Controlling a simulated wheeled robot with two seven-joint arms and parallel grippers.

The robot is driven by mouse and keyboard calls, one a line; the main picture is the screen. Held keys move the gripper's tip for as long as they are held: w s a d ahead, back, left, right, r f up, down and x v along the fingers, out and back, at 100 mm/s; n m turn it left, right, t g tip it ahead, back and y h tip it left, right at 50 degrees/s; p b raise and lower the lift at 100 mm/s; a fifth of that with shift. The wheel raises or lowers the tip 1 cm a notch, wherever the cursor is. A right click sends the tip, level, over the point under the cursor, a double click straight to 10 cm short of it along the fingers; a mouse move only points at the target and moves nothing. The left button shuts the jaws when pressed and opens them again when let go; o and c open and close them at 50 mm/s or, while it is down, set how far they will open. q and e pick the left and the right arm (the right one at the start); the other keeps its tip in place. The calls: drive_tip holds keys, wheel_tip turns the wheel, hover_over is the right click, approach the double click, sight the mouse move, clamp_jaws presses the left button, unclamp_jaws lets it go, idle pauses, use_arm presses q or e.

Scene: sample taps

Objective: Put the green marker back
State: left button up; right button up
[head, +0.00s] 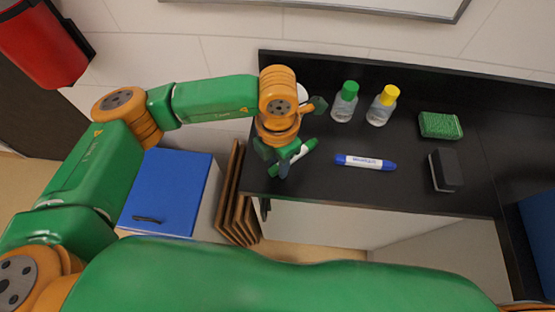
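The green marker (305,149) has a white barrel and green ends. It is at the left end of the black counter (320,185), slanting up to the right. My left gripper (275,160) points down over the marker's left part and hides some of it. The fingers look to be at the marker, but I cannot tell whether they are closed on it or whether it touches the counter. My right gripper is not in view.
A blue marker (365,162) lies to the right. Behind stand a green-capped bottle (344,104) and a yellow-capped bottle (382,107). A green sponge (440,126) and a dark eraser (445,170) lie further right. A blue-topped cabinet (168,185) stands left of the counter.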

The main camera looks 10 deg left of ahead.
use_arm(q)
drive_tip(key=shift+o, duration=0.7)
drive_tip(key=shift+r, duration=0.1)
drive_tip(key=shift+r, duration=0.25)
wheel_tip(320, 180, up, 12)
drive_tip(key=b, duration=0.1)
drive_tip(key=shift+f, duration=0.15)
drive_tip(key=shift+f, duration=0.1)
